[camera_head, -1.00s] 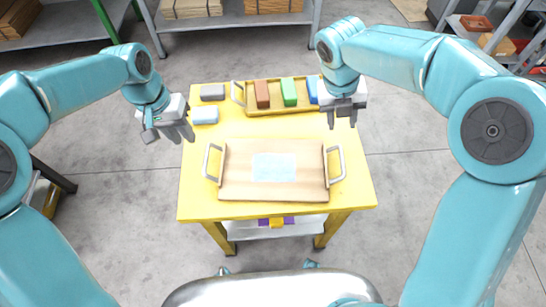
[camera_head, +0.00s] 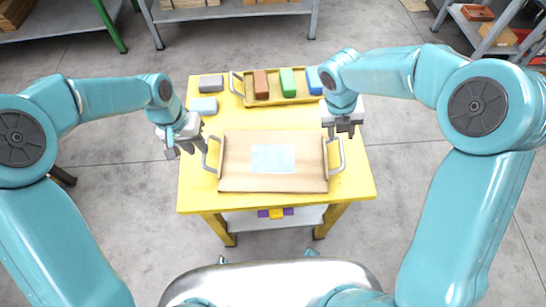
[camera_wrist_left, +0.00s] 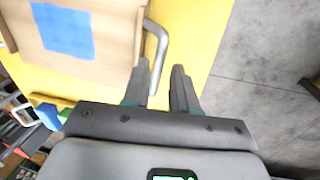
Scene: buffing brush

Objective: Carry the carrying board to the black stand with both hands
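The carrying board (camera_head: 235,180) lies flat on the yellow table, light brown with a pale blue patch and a metal handle at each end. My left gripper (camera_head: 186,152) is open just beside the left handle (camera_head: 209,160). In the left wrist view, that handle (camera_wrist_left: 157,42) reaches down to the fingers of my left gripper (camera_wrist_left: 163,70), which stand apart; I cannot tell if it is between them. My right gripper (camera_head: 343,134) is open above the back end of the right handle (camera_head: 341,160). I see no black stand.
On the back of the yellow table (camera_head: 190,195) stand a yellow tray (camera_head: 263,101) with red, green and blue blocks, a grey block (camera_head: 211,83) and a light blue block (camera_head: 203,105). Shelves (camera_head: 220,12) stand behind. Grey floor lies open on both sides.

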